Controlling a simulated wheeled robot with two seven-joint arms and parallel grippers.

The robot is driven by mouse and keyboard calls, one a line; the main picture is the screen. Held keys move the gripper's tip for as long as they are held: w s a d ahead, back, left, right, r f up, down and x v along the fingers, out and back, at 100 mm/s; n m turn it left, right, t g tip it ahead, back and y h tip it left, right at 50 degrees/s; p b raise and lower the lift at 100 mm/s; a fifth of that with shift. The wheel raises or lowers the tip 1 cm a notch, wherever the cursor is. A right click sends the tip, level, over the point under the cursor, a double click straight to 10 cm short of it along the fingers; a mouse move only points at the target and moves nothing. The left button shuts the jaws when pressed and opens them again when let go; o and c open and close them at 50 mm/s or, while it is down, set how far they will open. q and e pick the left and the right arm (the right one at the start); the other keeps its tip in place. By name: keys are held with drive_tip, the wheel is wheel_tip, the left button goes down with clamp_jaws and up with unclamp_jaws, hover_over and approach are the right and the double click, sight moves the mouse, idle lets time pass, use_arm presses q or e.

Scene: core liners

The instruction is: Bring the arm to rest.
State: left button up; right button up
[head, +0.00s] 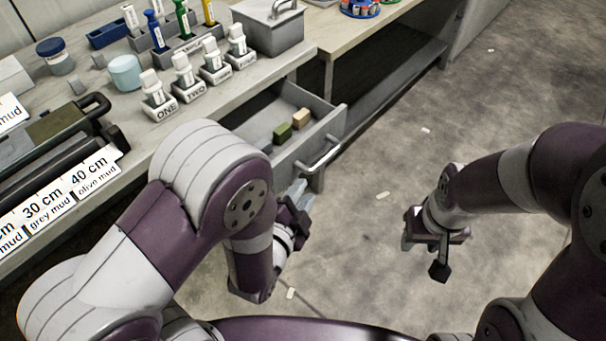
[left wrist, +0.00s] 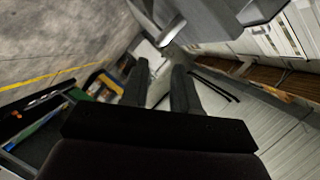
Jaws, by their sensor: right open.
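My left gripper (head: 298,192) is at the end of the bent left arm, just in front of the open drawer's handle in the head view. In the left wrist view its two dark fingers (left wrist: 162,85) stand apart with nothing between them. My right gripper (head: 437,258) hangs over the bare floor at the right, pointing down. It is open and appears empty. Its fingers are partly hidden by its own body.
A grey drawer (head: 333,128) stands open, holding a green block (head: 282,133) and a tan block (head: 301,118). Floor (head: 400,140) right of the drawer is mostly clear.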

use_arm(q)
drive_tip(key=s+a+f+n+g+y, duration=0.2)
drive_tip(key=s+f+n+g, duration=0.4)
drive_tip(key=f+g, duration=0.3)
drive_tip(key=s+a+r+n+g+y, duration=0.2)
drive_tip(key=s+a+r+n+g, duration=0.35)
drive_tip(key=a+r+n, duration=0.2)
drive_tip(key=w+a+r+p, duration=0.1)
drive_tip(key=a+r+p, duration=0.1)
drive_tip(key=r+p, duration=0.7)
drive_tip(key=w+a+r+n+p, duration=0.1)
drive_tip(key=w+a+r+p, duration=0.1)
drive_tip(key=r+p, duration=0.7)
wheel_tip(320, 180, up, 3)
drive_tip(key=shift+a+f+t+y, duration=0.15)
drive_tip(key=shift+t+y, duration=0.15)
drive_tip(key=shift+t, duration=0.15)
